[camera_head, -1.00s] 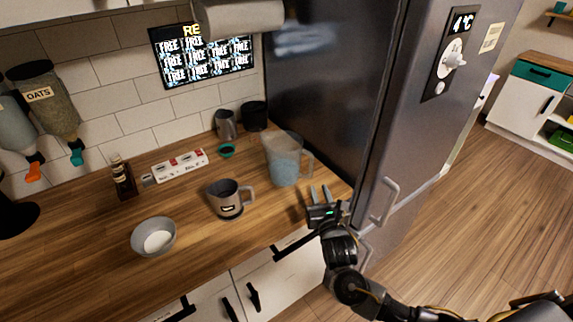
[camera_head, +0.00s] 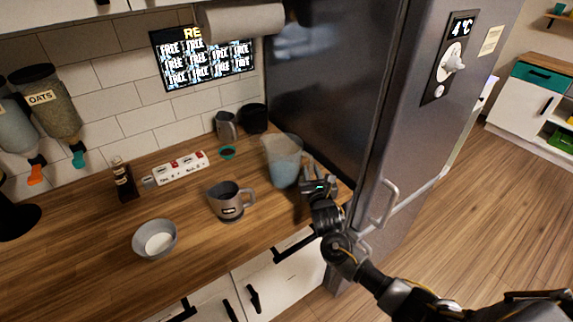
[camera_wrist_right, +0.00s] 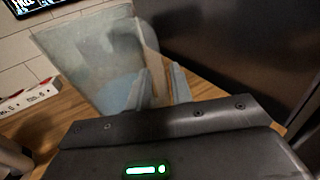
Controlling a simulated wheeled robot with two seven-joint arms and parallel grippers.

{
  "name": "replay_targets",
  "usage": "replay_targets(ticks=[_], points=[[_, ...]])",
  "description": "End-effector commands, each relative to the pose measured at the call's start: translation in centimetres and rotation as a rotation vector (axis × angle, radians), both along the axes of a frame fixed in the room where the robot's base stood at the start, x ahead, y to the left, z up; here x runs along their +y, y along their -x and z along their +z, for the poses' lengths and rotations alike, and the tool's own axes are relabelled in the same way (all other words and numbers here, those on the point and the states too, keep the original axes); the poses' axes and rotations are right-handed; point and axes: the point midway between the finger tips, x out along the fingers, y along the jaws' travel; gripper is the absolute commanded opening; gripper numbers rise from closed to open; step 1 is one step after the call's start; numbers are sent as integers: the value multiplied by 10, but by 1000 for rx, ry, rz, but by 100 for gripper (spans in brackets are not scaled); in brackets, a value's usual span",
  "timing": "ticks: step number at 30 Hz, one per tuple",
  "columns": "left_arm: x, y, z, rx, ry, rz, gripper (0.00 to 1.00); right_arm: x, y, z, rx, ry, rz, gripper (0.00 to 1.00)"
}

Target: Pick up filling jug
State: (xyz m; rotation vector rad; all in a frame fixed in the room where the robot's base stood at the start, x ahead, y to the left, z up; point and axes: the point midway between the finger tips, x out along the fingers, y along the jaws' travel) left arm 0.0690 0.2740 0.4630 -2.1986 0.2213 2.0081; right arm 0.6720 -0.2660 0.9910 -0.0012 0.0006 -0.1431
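The filling jug (camera_head: 281,162) is a translucent jug with pale bluish contents, upright on the wooden counter beside the fridge. Its handle side faces right, towards my right gripper (camera_head: 307,172). In the right wrist view the jug (camera_wrist_right: 95,60) fills the upper left, and the right gripper (camera_wrist_right: 158,78) has its two fingers apart, at the jug's handle. The handle seems to lie at or between the fingers; I cannot tell whether they touch it. The gripper hides part of the handle in the head view. My left gripper is not in view.
A grey mug (camera_head: 228,203) stands left of the jug, and a bowl (camera_head: 155,240) is at the front left. A power strip (camera_head: 180,169), a dark bottle (camera_head: 123,180) and a metal pitcher (camera_head: 225,125) stand behind. The fridge (camera_head: 395,130) closely bounds the right side.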

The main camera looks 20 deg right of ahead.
Motion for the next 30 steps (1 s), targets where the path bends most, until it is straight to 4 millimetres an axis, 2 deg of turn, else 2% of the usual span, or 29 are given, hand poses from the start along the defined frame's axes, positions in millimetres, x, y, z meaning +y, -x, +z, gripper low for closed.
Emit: replay_targets(ticks=[3,10,15,30], points=[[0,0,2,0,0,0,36,-1,-8,0,1,-1,1,22],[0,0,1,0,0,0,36,0,-9,-1,0,-2,2,22],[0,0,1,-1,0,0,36,0,-9,-1,1,-1,2,0],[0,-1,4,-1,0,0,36,-1,-9,1,0,-1,2,0]])
